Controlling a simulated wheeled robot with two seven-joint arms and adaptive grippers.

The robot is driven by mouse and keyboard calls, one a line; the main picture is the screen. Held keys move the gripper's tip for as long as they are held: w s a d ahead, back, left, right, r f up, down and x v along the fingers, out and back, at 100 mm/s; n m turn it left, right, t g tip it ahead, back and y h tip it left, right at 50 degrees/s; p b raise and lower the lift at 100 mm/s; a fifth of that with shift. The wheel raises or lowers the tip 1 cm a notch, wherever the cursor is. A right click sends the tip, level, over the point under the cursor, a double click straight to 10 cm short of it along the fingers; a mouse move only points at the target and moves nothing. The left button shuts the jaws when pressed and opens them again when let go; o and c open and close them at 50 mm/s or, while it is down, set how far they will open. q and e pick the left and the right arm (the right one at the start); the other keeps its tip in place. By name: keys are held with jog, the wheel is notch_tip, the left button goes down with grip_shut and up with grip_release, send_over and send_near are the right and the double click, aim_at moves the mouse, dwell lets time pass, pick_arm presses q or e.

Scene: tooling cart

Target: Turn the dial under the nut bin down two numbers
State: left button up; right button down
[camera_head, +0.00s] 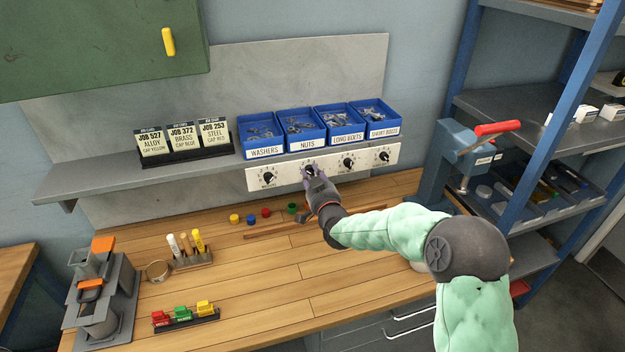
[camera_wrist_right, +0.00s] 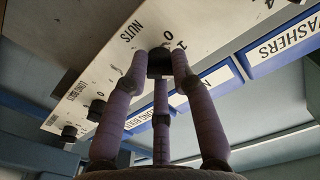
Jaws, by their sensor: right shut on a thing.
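The nut bin (camera_head: 300,125) is a blue bin labelled NUTS on the shelf, second from the left. Below it, a white panel (camera_head: 288,177) carries a row of black dials. My right gripper (camera_head: 311,174) is at the dial under the nut bin, with its fingers shut on that dial. In the right wrist view, the three purple fingers close around the black nuts dial (camera_wrist_right: 160,62), beside the printed word NUTS. The numbers 0 and 1 show near it; the dial's pointer is hidden by the fingers. My left gripper is not in view.
The washers dial (camera_head: 268,178) and long bolts dial (camera_head: 347,163) flank the held dial closely. Coloured caps (camera_head: 252,219) lie on the wooden bench below. A blue vise (camera_head: 462,150) with a red handle stands to the right.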

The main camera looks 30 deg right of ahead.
jog(key=shift+a+r, duration=0.15)
jog(key=c, duration=0.9)
grip_release()
jog(key=shift+w+a, duration=0.1)
jog(key=shift+a, duration=0.05)
jog(key=v, duration=1.2)
